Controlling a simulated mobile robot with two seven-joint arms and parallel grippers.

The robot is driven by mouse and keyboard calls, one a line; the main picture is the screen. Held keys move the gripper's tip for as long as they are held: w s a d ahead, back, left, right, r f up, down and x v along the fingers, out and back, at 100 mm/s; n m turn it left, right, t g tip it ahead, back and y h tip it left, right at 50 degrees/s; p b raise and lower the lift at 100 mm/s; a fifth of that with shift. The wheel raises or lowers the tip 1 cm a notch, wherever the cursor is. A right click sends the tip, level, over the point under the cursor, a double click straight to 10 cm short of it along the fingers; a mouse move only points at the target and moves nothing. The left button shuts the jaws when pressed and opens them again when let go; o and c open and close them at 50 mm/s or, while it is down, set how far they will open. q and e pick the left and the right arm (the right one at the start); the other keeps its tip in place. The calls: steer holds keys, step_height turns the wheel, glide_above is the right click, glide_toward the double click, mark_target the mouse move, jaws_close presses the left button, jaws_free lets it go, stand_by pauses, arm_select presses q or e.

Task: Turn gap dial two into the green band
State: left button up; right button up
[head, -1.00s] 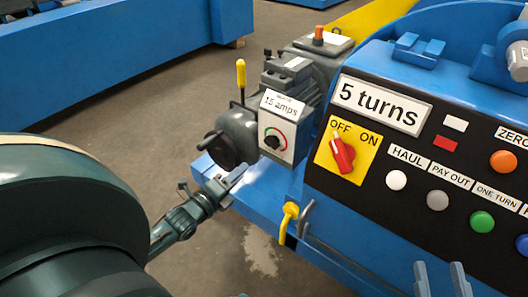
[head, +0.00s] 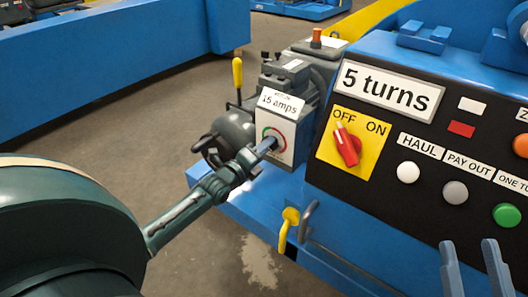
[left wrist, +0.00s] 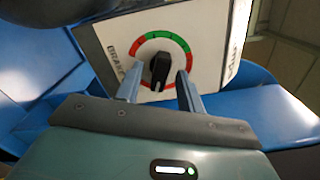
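A dial with a black knob (left wrist: 160,68) sits on a white-faced box (head: 282,126) labelled "15 amps". The wrist view shows a green and red ring (left wrist: 178,43) around the knob, and a side label that seems to read "BRAKE". I see no label for gap dial two. A white mark on the knob faces the picture's bottom, away from the green arc. My left gripper (left wrist: 158,80) is open, one finger on each side of the knob; contact is unclear. In the head view the left gripper (head: 262,150) hides part of the dial. My right gripper (head: 475,255) is open and empty at lower right.
The black panel carries a red switch (head: 347,145) on a yellow plate, a "5 turns" sign (head: 388,88) and several push buttons. A yellow-handled lever (head: 238,75) stands behind the dial box. A yellow hook (head: 288,222) projects below. Floor at left is clear.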

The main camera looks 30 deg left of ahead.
arm_select(q)
steer(key=shift+w, duration=0.1)
steer(key=shift+c, duration=0.4)
jaws_close()
steer(key=shift+r+n+p, duration=0.1)
steer(key=shift+n+p, duration=0.2)
